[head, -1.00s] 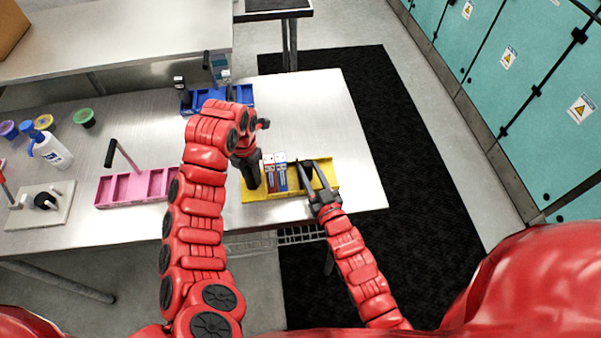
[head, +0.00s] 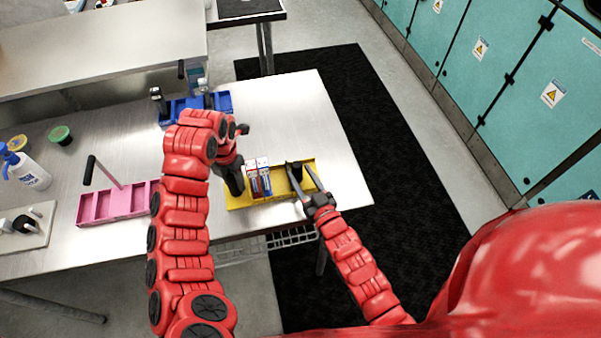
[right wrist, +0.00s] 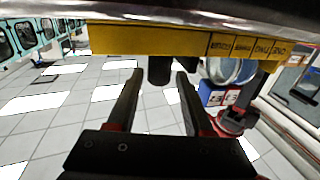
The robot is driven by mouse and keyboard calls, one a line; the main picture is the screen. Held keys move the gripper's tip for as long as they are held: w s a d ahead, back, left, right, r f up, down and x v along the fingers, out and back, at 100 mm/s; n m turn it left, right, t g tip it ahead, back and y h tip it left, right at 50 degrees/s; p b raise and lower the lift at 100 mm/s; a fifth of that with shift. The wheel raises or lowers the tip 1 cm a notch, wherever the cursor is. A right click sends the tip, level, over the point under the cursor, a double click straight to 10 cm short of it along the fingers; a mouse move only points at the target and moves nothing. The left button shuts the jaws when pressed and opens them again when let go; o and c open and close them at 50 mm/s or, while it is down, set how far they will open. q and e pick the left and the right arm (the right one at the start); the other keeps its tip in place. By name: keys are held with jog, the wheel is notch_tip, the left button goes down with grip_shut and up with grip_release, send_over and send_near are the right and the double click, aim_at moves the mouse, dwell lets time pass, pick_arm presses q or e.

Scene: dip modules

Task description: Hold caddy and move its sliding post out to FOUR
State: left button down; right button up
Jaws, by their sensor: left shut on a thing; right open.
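The yellow caddy (head: 280,188) lies on the steel table near its front edge. A few thin upright modules (head: 259,177), red and blue with white tops, stand in its middle. My left gripper (head: 236,184) is shut at the caddy's left end; the arm partly hides its grip. My right gripper (head: 304,178) is open over the caddy's right part. The dark post (right wrist: 160,70) shows between its fingers (right wrist: 158,92) in the right wrist view; contact cannot be told. That view shows the yellow wall (right wrist: 150,40) inverted, with number-word labels (right wrist: 245,46) at right.
A pink caddy (head: 118,203) with a tilted handle stands left, and a blue caddy (head: 215,102) stands behind my left arm. A white bottle (head: 28,172) and a green-topped cup (head: 60,135) sit far left. The table right of the yellow caddy is clear.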

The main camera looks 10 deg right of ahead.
jog(key=v, duration=1.1)
pick_arm(q)
jog(key=c, duration=0.7)
grip_release()
jog(key=shift+o, duration=0.2)
